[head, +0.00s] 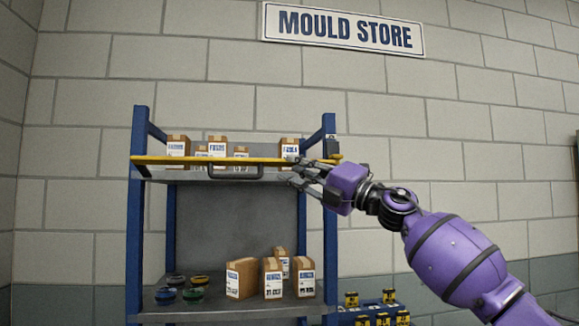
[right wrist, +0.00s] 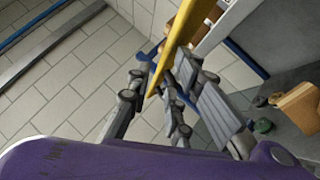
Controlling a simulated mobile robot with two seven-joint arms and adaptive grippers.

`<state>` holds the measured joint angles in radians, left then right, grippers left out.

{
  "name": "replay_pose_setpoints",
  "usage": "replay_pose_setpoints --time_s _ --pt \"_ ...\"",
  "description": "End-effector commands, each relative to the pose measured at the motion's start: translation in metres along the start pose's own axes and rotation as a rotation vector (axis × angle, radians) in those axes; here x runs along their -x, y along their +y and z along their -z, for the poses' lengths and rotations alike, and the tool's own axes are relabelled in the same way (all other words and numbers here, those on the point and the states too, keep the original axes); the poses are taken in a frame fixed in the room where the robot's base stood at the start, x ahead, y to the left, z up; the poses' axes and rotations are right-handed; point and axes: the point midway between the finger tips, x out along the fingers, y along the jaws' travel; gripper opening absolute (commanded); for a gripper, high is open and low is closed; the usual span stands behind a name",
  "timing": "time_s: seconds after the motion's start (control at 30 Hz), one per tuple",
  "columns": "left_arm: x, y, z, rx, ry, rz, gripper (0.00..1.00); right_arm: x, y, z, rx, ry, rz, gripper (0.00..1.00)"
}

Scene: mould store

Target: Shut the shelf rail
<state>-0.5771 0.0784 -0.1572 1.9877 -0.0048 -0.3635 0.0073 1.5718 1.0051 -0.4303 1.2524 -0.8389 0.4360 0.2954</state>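The shelf rail (head: 200,160) is a yellow bar across the front of the upper shelf of a blue-posted rack. It lies nearly level, with a dark handle (head: 235,174) hanging under its middle. Its right end is near a dark block (head: 332,146) on the right post; I cannot tell whether they touch. My right gripper (head: 295,170) is at the rail's right part, fingers spread. In the right wrist view the yellow rail (right wrist: 181,38) runs in between the fingers (right wrist: 155,95), without a clear grip. My left gripper is not in view.
Boxes (head: 218,150) stand on the upper shelf behind the rail. More boxes (head: 241,278) and small dark and green round items (head: 193,294) are on the lower shelf. Yellow-and-black items (head: 383,318) sit low at the right. The wall above is clear except a sign.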

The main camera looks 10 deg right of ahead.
Motion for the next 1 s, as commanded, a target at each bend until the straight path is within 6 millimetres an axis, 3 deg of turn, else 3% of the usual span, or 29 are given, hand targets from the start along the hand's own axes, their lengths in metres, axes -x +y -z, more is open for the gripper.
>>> replay_pose_setpoints --time_s 0.5,1.0 --pt "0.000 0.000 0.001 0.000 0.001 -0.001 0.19 0.035 -0.005 -0.001 -0.001 -0.001 0.001 0.19" --pt "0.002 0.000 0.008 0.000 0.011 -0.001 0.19 0.037 -0.004 0.000 0.000 0.001 0.002 0.19"
